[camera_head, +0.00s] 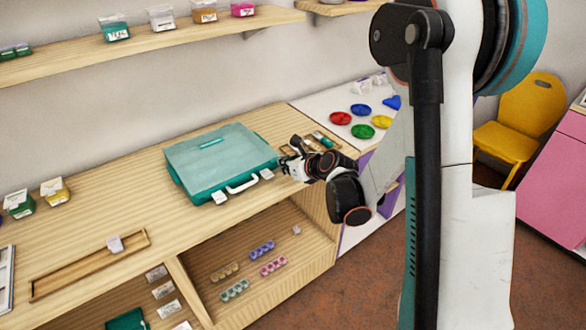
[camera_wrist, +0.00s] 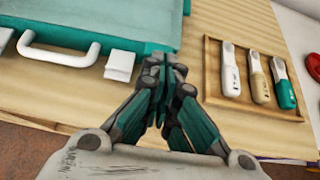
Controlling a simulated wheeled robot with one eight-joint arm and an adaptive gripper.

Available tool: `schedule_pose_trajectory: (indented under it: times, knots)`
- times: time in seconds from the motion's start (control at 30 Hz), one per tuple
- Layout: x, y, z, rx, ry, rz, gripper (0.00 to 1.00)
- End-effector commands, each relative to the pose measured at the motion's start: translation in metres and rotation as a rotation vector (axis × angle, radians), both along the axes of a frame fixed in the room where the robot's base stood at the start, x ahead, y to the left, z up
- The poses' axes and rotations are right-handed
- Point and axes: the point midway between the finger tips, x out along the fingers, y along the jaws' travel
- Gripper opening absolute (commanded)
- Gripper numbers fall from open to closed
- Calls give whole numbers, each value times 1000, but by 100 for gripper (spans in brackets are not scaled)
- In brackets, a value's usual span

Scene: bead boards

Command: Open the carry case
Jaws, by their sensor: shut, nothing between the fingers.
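The carry case (camera_head: 218,158) lies flat on the wooden worktop, with a teal body, a see-through greenish lid that is down, a white handle and two white latches on its front side. My gripper (camera_head: 290,166) is at the case's right front corner in the head view. In the wrist view, the gripper (camera_wrist: 164,65) is shut and empty, with its fingertips near the front right corner of the case (camera_wrist: 110,14). The right latch (camera_wrist: 119,66) is just left of the fingertips, and the handle (camera_wrist: 58,54) is further left. I cannot tell whether the fingertips touch the case.
A wooden tray (camera_wrist: 208,73) with three handled tools is close right of my gripper. Red, blue, green and yellow dishes (camera_head: 362,131) stand on the white surface beyond. A narrow wooden tray (camera_head: 75,275) lies on the worktop at left. A shelf (camera_head: 150,42) hangs above.

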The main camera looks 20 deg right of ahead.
Motion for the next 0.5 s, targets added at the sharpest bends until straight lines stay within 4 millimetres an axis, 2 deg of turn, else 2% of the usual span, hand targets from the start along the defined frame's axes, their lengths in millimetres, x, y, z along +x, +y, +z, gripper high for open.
schedule_pose_trajectory:
  times: [0.07, 0.3, 0.5]
  knots:
    - [11, 4, -9, -2, -1, 1, 0]
    - [15, 5, 17, -1, 0, 1, 0]
    - [17, 6, 30, -1, 0, 1, 0]
